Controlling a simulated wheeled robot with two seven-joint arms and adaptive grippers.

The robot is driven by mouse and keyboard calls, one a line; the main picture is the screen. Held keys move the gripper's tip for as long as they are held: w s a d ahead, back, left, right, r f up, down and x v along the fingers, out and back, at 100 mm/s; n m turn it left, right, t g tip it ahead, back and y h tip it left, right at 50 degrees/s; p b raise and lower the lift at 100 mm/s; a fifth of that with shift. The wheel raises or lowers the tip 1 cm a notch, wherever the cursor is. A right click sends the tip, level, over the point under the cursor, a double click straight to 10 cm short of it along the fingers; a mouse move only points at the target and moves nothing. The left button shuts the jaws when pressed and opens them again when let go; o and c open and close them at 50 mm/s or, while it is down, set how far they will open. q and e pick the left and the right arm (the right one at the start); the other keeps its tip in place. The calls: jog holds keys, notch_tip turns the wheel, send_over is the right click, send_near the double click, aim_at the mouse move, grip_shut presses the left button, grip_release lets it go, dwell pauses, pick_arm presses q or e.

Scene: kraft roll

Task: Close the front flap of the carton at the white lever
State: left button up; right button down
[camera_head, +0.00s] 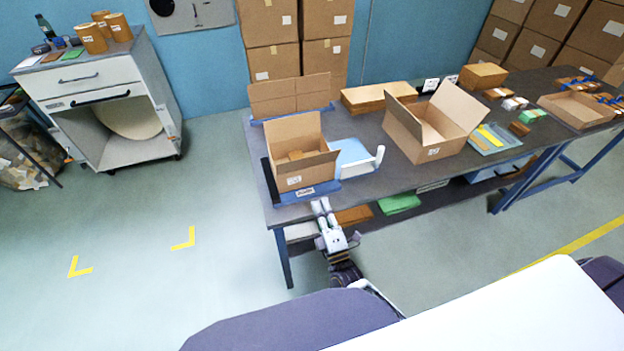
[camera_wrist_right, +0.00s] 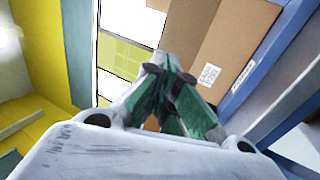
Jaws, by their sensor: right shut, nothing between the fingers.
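The open carton (camera_head: 290,180) sits on a blue fixture at the left end of the table, with brown contents partly visible inside. Its front flap (camera_head: 312,166) is open and slopes along the front edge of the opening. The white lever (camera_head: 373,161) stands right of the carton, at a pale blue plate. My right gripper (camera_head: 321,207) is just in front of the table edge, below the carton front. In the right wrist view its green-padded fingers (camera_wrist_right: 165,62) are together and empty, with the carton (camera_wrist_right: 225,50) behind them. My left gripper is not in view.
The table (camera_head: 380,203) holds a larger open carton (camera_head: 428,132) to the right, a tray with yellow strips (camera_head: 490,138), and small packs. A brown board (camera_head: 290,97) stands behind the carton. A lower shelf holds a green item (camera_head: 399,203). Floor on the left is clear.

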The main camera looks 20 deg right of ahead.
jog(key=b, duration=0.2)
send_near(305, 159)
jog(key=shift+b+x, duration=1.1)
jog(key=shift+x, duration=2.2)
jog(key=shift+w+a+r, duration=0.1)
jog(key=shift+w+r, duration=0.05)
jog(key=shift+w, duration=0.05)
jog(key=shift+w, duration=0.1)
